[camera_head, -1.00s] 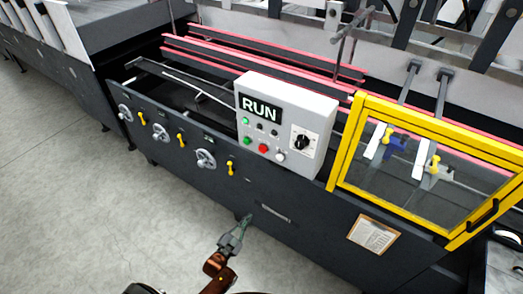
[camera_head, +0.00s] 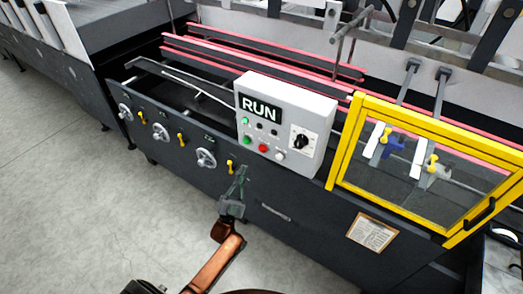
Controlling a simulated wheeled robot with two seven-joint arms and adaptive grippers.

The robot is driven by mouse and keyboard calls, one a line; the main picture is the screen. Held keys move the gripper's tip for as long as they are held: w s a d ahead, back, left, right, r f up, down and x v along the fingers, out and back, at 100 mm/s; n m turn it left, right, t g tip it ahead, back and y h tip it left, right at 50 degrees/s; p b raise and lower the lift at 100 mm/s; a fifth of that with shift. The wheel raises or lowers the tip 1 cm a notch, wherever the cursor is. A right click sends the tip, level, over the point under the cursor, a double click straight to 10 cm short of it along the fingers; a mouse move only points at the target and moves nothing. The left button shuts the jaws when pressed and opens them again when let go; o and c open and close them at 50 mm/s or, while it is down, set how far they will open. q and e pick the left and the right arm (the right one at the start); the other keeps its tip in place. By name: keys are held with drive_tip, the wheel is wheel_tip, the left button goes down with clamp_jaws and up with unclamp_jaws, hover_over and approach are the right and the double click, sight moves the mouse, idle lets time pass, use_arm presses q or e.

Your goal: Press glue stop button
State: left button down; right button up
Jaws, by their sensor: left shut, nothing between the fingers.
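A light grey control box (camera_head: 313,101) is mounted on the dark machine's front, with a RUN display (camera_head: 260,108) at its upper left. Below the display are green buttons (camera_head: 246,140), a red button (camera_head: 263,148), a white button (camera_head: 280,155) and small dark buttons. A black rotary knob (camera_head: 301,141) sits on the right. I cannot read which one is the glue stop button. My left gripper (camera_head: 242,172) is shut and empty, pointing up, below the box's lower left and under the green and red buttons. My right gripper is not in view.
Handwheels (camera_head: 206,158) and yellow levers (camera_head: 230,167) stick out of the dark front panel (camera_head: 300,212) left of the box. A yellow-framed guard (camera_head: 437,116) with a black handle stands to the right. The grey floor (camera_head: 70,200) is open at the left.

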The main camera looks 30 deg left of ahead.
sight(262, 147)
use_arm(q)
drive_tip(key=w+b, duration=0.3)
drive_tip(key=w, duration=0.5)
drive_tip(key=shift+w+d+b, duration=0.35)
drive_tip(key=shift+w+b, duration=0.05)
idle(1.2)
drive_tip(key=shift+w, duration=0.4)
drive_tip(key=shift+w+b, duration=0.45)
drive_tip(key=shift+w, duration=0.05)
idle(0.7)
drive_tip(key=shift+s, duration=0.1)
drive_tip(key=shift+s+p, duration=0.5)
drive_tip(key=shift+s, duration=0.35)
